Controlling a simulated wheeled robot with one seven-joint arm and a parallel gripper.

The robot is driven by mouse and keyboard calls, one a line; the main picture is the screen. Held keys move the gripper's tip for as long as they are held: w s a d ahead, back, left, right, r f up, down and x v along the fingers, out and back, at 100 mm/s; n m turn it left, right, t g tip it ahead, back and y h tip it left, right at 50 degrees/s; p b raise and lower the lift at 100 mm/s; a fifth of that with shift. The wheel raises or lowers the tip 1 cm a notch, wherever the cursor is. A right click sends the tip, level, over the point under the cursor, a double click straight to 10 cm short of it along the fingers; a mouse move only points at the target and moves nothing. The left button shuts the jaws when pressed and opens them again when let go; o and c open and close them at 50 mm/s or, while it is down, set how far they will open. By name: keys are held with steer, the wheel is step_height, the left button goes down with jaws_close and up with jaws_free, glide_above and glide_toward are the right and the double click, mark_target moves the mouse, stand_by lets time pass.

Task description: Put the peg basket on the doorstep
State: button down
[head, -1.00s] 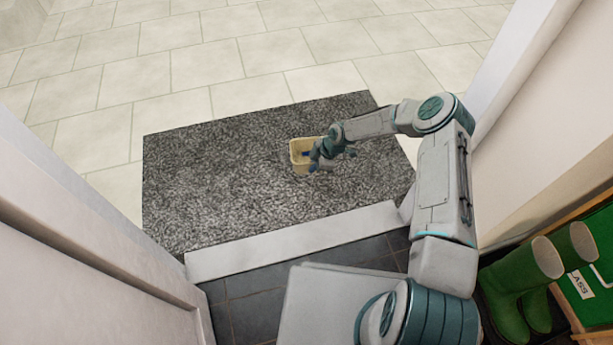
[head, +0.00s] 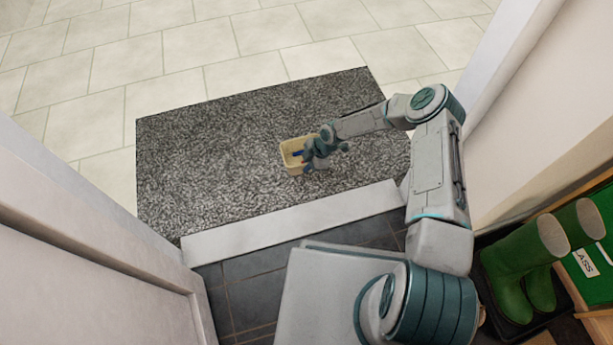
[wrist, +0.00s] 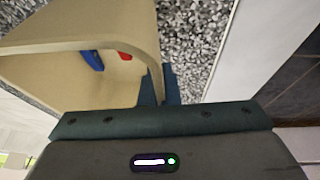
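In the wrist view the basket (wrist: 105,42) fills the upper left, with a blue peg (wrist: 92,60) and a bit of red inside. My gripper (head: 309,157) is at the basket's right side. In the wrist view its teal fingers (wrist: 163,90) lie on both sides of the basket's wall and appear shut on it. Whether the basket's base touches the slab cannot be told.
A white threshold strip (head: 290,222) borders the slab, with dark floor tiles (head: 255,295) on the near side. Pale paving (head: 230,50) lies beyond. Door frames stand left and right. Green boots (head: 525,265) stand at the lower right. Much of the slab left of the basket is clear.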

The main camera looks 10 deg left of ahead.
steer(key=shift+s+a+f, duration=0.1)
steer(key=shift+a+f, duration=0.35)
steer(key=shift+a, duration=0.2)
step_height(320, 180, down, 4)
steer(key=shift+b, duration=1.25)
steer(key=shift+r, duration=0.1)
steer(key=c, duration=1.7)
jaws_free()
